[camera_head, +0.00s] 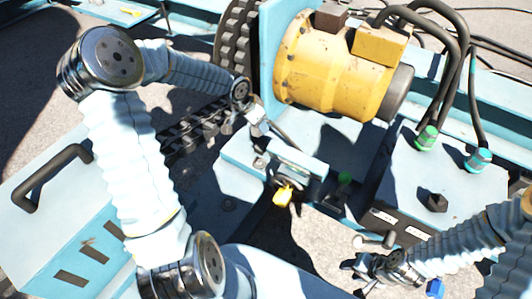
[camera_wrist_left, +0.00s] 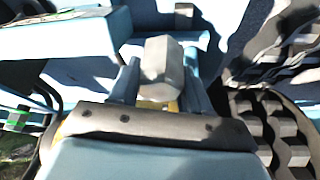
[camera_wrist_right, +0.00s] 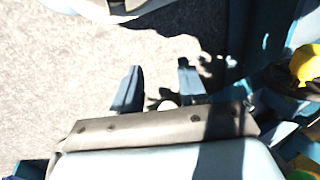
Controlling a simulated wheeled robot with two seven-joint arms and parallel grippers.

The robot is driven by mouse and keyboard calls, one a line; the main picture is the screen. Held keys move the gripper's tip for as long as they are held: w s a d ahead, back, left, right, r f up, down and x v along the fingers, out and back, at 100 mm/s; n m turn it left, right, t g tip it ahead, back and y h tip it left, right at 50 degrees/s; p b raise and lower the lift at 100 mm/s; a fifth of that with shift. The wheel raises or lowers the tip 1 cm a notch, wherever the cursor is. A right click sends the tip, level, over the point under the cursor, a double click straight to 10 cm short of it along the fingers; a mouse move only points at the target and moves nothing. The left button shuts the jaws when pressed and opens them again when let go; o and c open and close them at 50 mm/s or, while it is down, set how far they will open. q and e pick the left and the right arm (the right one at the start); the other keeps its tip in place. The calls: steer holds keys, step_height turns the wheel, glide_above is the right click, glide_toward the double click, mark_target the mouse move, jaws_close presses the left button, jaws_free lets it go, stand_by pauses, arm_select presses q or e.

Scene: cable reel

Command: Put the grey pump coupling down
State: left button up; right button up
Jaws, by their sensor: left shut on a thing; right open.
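The grey pump coupling (camera_wrist_left: 164,68) shows in the left wrist view as a pale grey block between the two fingers of my left gripper (camera_wrist_left: 160,82). The gripper is shut on it. In the head view my left gripper (camera_head: 257,128) is over the light blue ledge below the yellow motor; the coupling is too small there to tell apart from the fingers. My right gripper (camera_wrist_right: 158,88) is open, with its fingers apart over grey ground. In the head view my right gripper (camera_head: 362,264) is at the lower right, beside the dark front of a blue box.
A yellow motor (camera_head: 335,65) stands behind the light blue ledge (camera_head: 300,160). A yellow fitting (camera_head: 284,195) is at the ledge's front. Black hoses with green (camera_head: 427,138) and teal (camera_head: 479,159) ends meet the blue box (camera_head: 450,185). A dark chain (camera_head: 195,130) runs left of the ledge.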

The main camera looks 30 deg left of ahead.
arm_select(q)
steer(key=f+b, duration=0.1)
steer(key=f, duration=0.3)
steer(key=f+b, duration=0.1)
steer(key=f, duration=0.3)
steer(key=f+b, duration=0.1)
steer(key=f, duration=0.4)
steer(key=shift+w, duration=0.4)
steer(key=shift+f+b, duration=1)
steer(key=shift+f, duration=1.45)
steer(key=shift+f, duration=0.15)
steer(key=o, duration=1.1)
steer(key=shift+o, duration=0.2)
